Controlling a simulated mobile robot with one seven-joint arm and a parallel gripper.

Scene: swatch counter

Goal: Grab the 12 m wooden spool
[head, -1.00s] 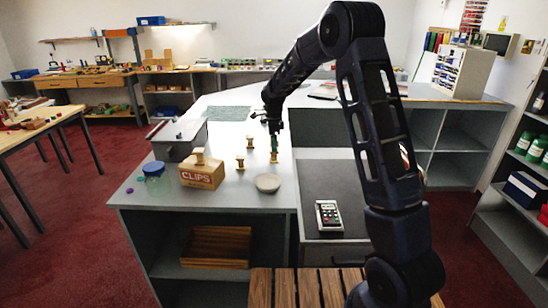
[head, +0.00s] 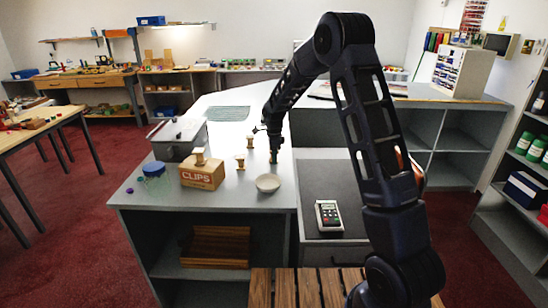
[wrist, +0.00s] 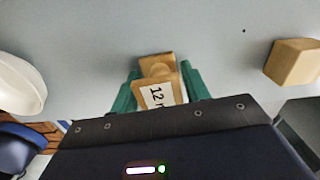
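The 12 m wooden spool (wrist: 160,68) stands on the grey counter, its white label reading "12" and part of an "m" in the wrist view. My gripper (wrist: 159,80) is around it from above, one green finger on each side. Only narrow gaps show between fingers and spool, and I see no clear pinch. In the head view my gripper (head: 274,157) is low at the counter and mostly hides this spool. A second spool (head: 240,162) stands to its left, and a third spool (head: 200,156) sits on top of the CLIPS box.
The CLIPS box (head: 203,175), a lidded jar (head: 154,170) and a grey bin (head: 178,138) stand on the left of the counter (head: 225,205). A pale bowl (head: 267,183) is just in front of my gripper. A wooden block-like piece (wrist: 294,63) shows right in the wrist view.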

